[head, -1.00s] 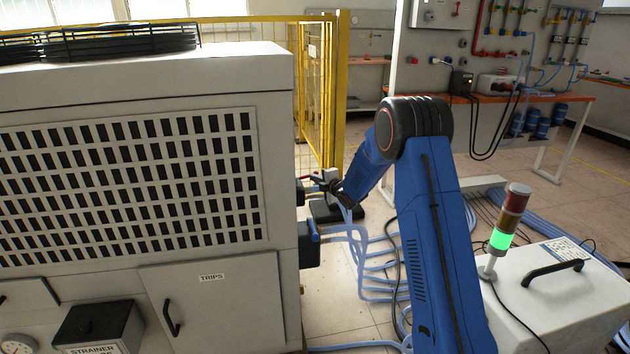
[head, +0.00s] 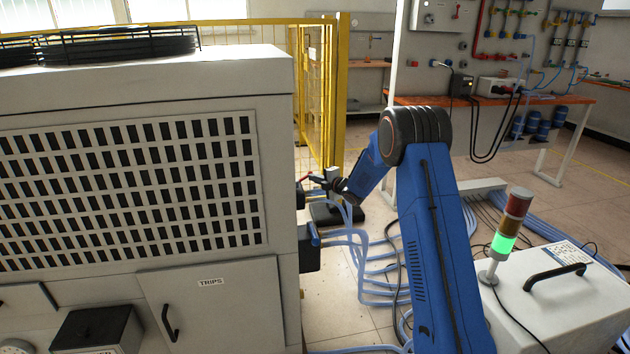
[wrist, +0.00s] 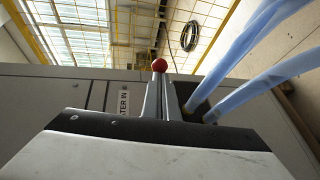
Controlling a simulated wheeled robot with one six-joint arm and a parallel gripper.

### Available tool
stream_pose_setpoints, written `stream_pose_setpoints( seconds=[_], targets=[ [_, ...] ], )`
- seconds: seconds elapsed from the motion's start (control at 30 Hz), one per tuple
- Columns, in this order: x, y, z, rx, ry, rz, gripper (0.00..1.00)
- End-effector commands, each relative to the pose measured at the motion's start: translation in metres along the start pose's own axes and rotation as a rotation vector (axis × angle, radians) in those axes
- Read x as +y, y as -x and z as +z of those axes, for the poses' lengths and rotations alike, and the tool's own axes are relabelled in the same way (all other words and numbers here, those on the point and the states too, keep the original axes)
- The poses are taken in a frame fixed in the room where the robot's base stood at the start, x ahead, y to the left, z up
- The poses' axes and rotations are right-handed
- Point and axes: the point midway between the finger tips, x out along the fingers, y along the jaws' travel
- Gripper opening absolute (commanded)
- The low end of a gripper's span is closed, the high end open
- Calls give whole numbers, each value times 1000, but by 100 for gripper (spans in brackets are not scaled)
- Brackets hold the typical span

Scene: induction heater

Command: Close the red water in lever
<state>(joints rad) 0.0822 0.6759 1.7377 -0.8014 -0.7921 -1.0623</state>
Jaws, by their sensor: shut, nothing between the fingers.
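The red water in lever shows in the wrist view as a round red knob (wrist: 159,65) just beyond my fingertips. The rest of the lever is hidden behind the fingers. My gripper (wrist: 160,88) is shut and empty, its two grey fingers together and pointing at the knob. I cannot tell whether they touch it. A "WATER IN" label (wrist: 123,101), partly covered, is on the panel left of the fingers.
Blue hoses (wrist: 235,90) run close to the right of my fingers, and more blue hoses (head: 375,270) spread over the floor. A yellow fence (head: 341,100) stands behind. A white box (head: 560,310) with a signal light (head: 509,225) is at right.

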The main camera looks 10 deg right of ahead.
Motion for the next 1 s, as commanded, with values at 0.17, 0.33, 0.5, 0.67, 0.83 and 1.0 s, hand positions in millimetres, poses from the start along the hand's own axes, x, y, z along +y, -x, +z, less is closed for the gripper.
stream_pose_setpoints(
  seconds=[0.17,0.33,0.5,0.67,0.83,1.0],
  targets=[
    [0,-6,3,79,17,0,0],
    [2,-14,5,183,38,0,0],
    [4,-25,5,310,63,0,0],
    [5,-34,4,434,87,-1,0],
    [7,-43,2,543,109,0,0],
    [9,-49,-2,599,118,-1,0]
  ],
)
